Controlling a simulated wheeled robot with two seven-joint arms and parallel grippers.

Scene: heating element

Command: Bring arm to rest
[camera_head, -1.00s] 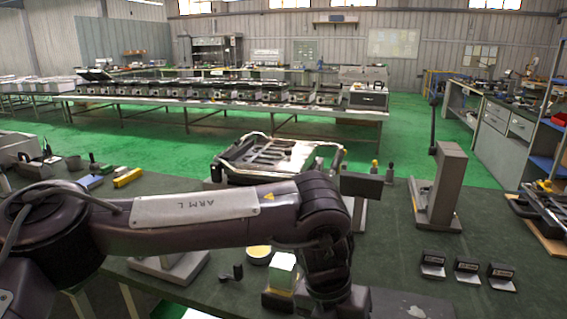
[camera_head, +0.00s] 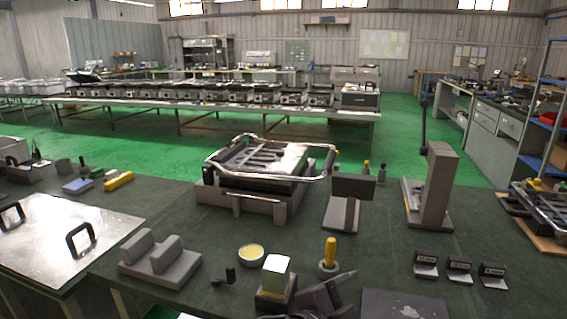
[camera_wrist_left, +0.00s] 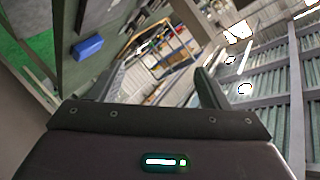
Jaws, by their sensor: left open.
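My left gripper (camera_wrist_left: 158,78) shows in the left wrist view with its two dark fingers apart and nothing between them. It faces out into the room, which looks strongly tilted there. In the head view, the upper part of my left arm no longer covers the bench. A dark grey jointed piece (camera_head: 325,296) at the bottom edge may be part of my arm; I cannot tell. The heating element device (camera_head: 265,165), a grey base with a shiny tubular frame, sits in the middle of the dark green bench (camera_head: 385,240).
Near the bench front are a grey block fixture (camera_head: 160,262), a yellow-topped tin (camera_head: 251,254), a white-topped block (camera_head: 277,275) and a yellow-handled tool (camera_head: 330,255). A tall grey stand (camera_head: 432,185) and small labelled black blocks (camera_head: 459,268) are at the right. A metal plate (camera_head: 60,235) lies left.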

